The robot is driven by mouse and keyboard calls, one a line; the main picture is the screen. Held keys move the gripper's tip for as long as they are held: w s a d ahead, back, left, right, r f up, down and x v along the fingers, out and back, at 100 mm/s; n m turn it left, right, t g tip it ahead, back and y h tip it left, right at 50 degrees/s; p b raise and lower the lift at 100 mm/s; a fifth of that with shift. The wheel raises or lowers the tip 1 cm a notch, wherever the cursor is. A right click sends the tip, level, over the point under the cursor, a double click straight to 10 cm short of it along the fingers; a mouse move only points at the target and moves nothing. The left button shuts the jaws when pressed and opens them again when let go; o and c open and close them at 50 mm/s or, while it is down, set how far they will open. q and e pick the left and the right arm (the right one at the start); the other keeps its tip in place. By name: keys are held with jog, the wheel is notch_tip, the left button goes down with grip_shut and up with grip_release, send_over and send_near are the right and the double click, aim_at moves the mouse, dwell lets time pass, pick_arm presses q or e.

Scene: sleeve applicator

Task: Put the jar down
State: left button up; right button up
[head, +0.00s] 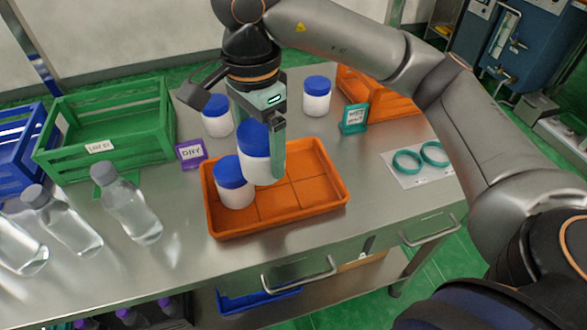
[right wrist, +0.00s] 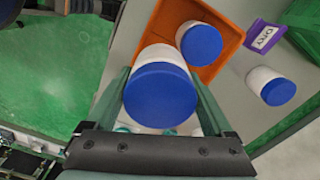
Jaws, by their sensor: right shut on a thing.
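My right gripper (head: 270,135) is shut on a white jar with a blue lid (head: 256,143). The held jar is upright over the orange tray (head: 300,208); I cannot tell whether its base touches the tray. In the right wrist view the same jar (right wrist: 160,92) sits between the two green fingers. A second white jar with a blue lid (head: 234,184) stands in the tray, left of and nearer than the held one; it also shows in the right wrist view (right wrist: 199,43). My left gripper is not in view.
Two more blue-lidded jars stand behind the tray, one at left (head: 216,116) and one at right (head: 316,98). A purple sign (head: 192,153), a green crate (head: 110,120) and clear bottles (head: 130,205) are to the left. A teal sign (head: 354,118) and teal rings (head: 408,162) are to the right.

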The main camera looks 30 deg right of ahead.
jog(key=d+f, duration=0.2)
jog(key=d, duration=0.1)
jog(key=w+d+f, duration=0.1)
jog(key=d+f, duration=0.1)
jog(key=d, duration=0.1)
jog(key=w+d+f, duration=0.1)
jog(key=d+f, duration=0.2)
jog(key=shift+w, duration=0.2)
jog(key=shift+w+d+f, duration=0.1)
jog(key=shift+d+f, duration=0.25)
jog(key=shift+f, duration=0.15)
notch_tip(320, 180, down, 3)
jog(key=shift+d+f, duration=0.15)
jog(key=shift+f, duration=0.05)
jog(key=o, duration=1.4)
jog(key=shift+f, duration=0.1)
jog(key=shift+c, duration=0.2)
